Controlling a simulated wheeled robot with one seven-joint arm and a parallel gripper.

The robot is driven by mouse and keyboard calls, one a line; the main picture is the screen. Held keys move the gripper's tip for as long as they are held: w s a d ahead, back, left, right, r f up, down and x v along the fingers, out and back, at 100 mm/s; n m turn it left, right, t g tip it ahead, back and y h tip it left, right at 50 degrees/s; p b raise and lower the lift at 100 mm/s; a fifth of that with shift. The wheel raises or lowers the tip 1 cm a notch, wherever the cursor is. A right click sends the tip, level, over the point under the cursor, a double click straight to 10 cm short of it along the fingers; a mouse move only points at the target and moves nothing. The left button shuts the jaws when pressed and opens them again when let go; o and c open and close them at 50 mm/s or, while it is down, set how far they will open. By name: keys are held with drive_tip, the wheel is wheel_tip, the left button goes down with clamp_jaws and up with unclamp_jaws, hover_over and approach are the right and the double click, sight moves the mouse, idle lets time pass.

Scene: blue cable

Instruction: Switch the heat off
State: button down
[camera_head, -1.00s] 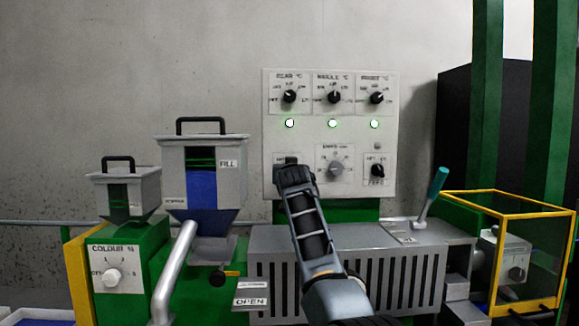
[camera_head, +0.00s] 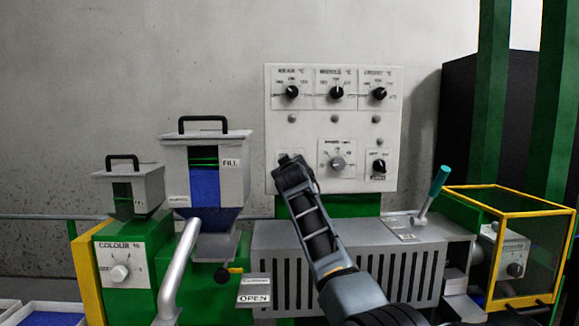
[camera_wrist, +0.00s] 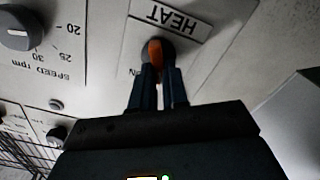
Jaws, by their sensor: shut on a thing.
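The white control panel (camera_head: 390,147) stands at the back, above the green machine. In the wrist view, the HEAT switch is a dark round knob with an orange part (camera_wrist: 155,48), by the upside-down HEAT label (camera_wrist: 172,18). My gripper (camera_wrist: 158,78) is shut on the knob. In the head view, my gripper (camera_head: 290,160) reaches the lower left of the panel and hides the switch. The three small lamps (camera_head: 334,119) in the panel's middle row are grey and unlit.
Three black temperature knobs (camera_head: 337,92) sit in the panel's top row. The grey speed knob (camera_head: 337,163) is right of my gripper, with another black knob (camera_head: 378,167) beyond it. A teal-handled lever (camera_head: 440,180) rises at the right, beside a yellow-framed guard (camera_head: 510,189).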

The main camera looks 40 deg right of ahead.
idle(0.3)
drive_tip(key=c, duration=1.1)
unclamp_jaws()
drive_tip(key=shift+c, duration=0.2)
drive_tip(key=v, duration=0.7)
drive_tip(key=shift+s+a, duration=0.25)
drive_tip(key=shift+s, duration=0.1)
